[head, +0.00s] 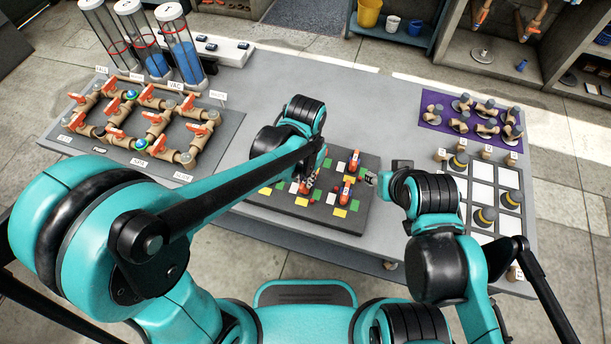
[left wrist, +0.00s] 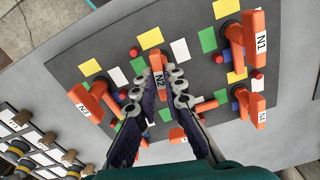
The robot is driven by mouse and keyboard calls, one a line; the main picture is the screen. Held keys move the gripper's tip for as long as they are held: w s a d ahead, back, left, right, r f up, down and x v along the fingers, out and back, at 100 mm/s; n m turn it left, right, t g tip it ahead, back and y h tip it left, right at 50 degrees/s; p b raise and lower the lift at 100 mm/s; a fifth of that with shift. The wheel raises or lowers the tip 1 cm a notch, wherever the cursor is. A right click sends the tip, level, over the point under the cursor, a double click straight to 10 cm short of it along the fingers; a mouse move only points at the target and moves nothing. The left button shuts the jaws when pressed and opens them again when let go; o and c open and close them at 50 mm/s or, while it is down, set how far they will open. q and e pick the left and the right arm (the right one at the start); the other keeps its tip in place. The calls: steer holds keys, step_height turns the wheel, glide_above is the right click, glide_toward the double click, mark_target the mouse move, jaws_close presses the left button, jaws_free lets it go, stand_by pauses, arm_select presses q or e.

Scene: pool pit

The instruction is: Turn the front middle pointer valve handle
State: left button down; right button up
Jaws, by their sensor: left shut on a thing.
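In the left wrist view, my left gripper (left wrist: 160,88) is shut on the orange pointer handle labelled N2 (left wrist: 157,62), the middle one of its row. Its two fingers lie on either side of the handle. Handle N1 (left wrist: 254,40) stands to the right in that view and N3 (left wrist: 86,103) to the left, both apart from the fingers. In the head view, the left gripper (head: 310,176) is low over the dark valve board (head: 270,199), and my arm hides part of it. My right gripper (head: 372,179) hangs beside the board's right edge; its jaws are too small to read.
More orange handles, such as one at the back (head: 355,160), stand close by on the board among coloured squares. A pipe panel with orange valves (head: 140,128) is at the left, a purple mat with fittings (head: 437,116) at the right. Bare grey table (head: 370,100) lies behind the board.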

arm_select(q)
steer(key=shift+n, duration=1)
steer(key=c, duration=1.6)
jaws_free()
step_height(320, 180, up, 12)
